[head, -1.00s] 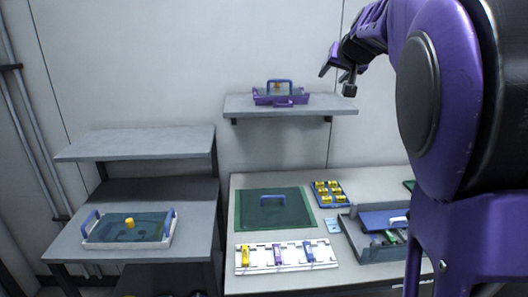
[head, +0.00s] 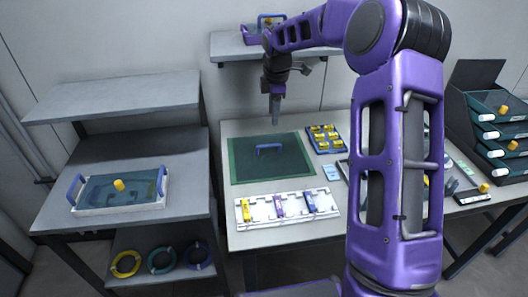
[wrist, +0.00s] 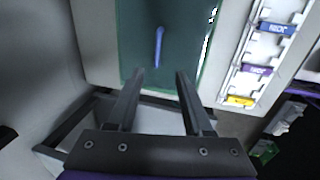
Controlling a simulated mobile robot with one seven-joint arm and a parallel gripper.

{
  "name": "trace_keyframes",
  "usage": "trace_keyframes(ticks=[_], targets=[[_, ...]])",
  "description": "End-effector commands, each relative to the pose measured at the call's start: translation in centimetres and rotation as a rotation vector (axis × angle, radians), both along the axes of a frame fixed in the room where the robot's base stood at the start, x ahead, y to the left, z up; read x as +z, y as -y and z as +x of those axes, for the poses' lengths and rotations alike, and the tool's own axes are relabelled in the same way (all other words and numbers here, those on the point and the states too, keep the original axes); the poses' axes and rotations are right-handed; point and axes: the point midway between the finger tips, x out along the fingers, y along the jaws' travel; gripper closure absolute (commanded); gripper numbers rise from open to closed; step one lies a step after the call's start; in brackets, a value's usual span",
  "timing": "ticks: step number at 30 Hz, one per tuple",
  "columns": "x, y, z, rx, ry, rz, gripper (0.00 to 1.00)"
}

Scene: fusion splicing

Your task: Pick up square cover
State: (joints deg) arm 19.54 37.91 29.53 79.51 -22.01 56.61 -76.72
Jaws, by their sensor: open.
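The square cover (head: 245,172) is a dark green, see-through square panel with a blue bar handle (head: 270,149) in its middle. It lies flat on the table in the head view. In the wrist view the cover (wrist: 137,50) shows at the top, with its handle (wrist: 158,47) just beyond and between the finger tips. My gripper (head: 276,122) hangs above the far edge of the cover, fingers down, apart from it. In the wrist view my gripper (wrist: 161,74) is open with nothing between its fingers.
A white rack (head: 287,208) with several small coloured modules stands in front of the cover. A blue tray (head: 326,139) with yellow pieces is at its right. A shelf (head: 232,45) overhangs behind. A lidded tray (head: 120,190) sits on the left bench (head: 125,155).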

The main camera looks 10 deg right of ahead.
Motion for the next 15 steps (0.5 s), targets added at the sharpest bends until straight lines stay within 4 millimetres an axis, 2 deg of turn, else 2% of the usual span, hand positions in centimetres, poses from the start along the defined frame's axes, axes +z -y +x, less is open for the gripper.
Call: trace_keyframes(ticks=[9,15], targets=[[-7.0,-0.1,1.3,0.000,-0.004,0.002,0.49],[-10.2,-0.1,2.0,-0.002,-0.002,0.001,0.49]])
